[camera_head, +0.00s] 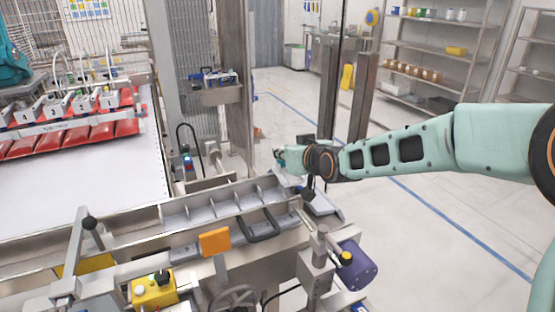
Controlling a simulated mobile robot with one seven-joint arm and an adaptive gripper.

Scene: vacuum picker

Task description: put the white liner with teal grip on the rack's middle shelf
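My arm reaches in from the right, and its end, my gripper (284,157), hangs over the far right end of the machine's divided metal trough. The fingers are small and partly hidden by the dark wrist, so I cannot tell whether they are open or shut, or whether they hold something. I cannot make out a white liner with a teal grip for certain. A metal rack (440,52) stands at the back right, well beyond my gripper. Its shelves hold small pots, a yellow item and a row of brown items.
The machine with a white bed (85,185) and red packs (70,137) fills the left. Metal posts (362,95) rise behind my arm. The floor at right is clear.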

